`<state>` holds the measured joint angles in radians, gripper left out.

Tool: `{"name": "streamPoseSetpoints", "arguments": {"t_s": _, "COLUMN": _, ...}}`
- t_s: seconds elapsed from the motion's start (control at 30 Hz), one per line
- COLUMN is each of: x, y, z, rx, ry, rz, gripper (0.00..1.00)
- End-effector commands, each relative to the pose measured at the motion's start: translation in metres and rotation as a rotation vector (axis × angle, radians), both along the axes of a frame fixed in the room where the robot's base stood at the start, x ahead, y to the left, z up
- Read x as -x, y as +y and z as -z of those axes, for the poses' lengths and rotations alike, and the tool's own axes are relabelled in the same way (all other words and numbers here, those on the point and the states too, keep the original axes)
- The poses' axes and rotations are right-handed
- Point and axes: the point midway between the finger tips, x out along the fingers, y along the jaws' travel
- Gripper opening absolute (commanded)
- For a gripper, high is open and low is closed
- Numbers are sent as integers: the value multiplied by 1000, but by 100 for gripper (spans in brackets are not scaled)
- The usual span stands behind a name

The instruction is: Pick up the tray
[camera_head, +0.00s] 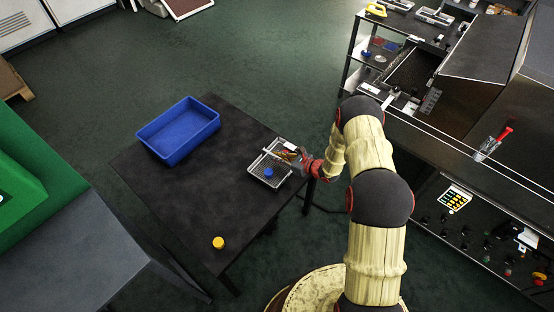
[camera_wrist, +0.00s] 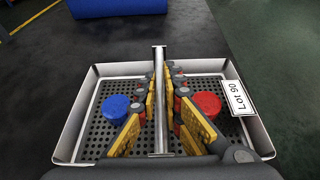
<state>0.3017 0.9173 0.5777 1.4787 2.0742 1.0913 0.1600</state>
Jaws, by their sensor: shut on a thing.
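The tray (camera_head: 257,176) is a small silver perforated tray near the right edge of the black table. In the wrist view its rim (camera_wrist: 78,112) surrounds a dark perforated floor, with a metal bar handle (camera_wrist: 159,70) across the middle and a "Lot 90" label on the right wall. A blue round piece (camera_wrist: 115,108) lies left of the handle and a red one (camera_wrist: 207,103) right of it. My gripper (camera_wrist: 160,106), with yellow-padded fingers, is shut on the handle from both sides. I cannot tell whether the tray touches the table.
A blue bin (camera_head: 180,131) stands on the black table (camera_head: 190,205), with a yellow round piece (camera_head: 218,242) near the front edge. The dryer machine (camera_head: 470,150) stands to the right, with a shelf rack (camera_head: 350,55) behind. Green floor lies open behind the table.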

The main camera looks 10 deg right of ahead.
Motion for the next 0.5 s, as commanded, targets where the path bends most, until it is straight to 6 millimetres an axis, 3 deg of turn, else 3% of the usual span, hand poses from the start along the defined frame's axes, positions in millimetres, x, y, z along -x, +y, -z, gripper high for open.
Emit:
{"name": "streamPoseSetpoints", "arguments": {"t_s": 0.3, "x": 0, "y": -1, "z": -35, "rx": 0, "ry": -4, "rz": 0, "gripper": 0}}
{"name": "streamPoseSetpoints", "arguments": {"t_s": 0.5, "x": 23, "y": -8, "z": -64, "rx": 0, "ry": -4, "rz": 2, "gripper": 0}}
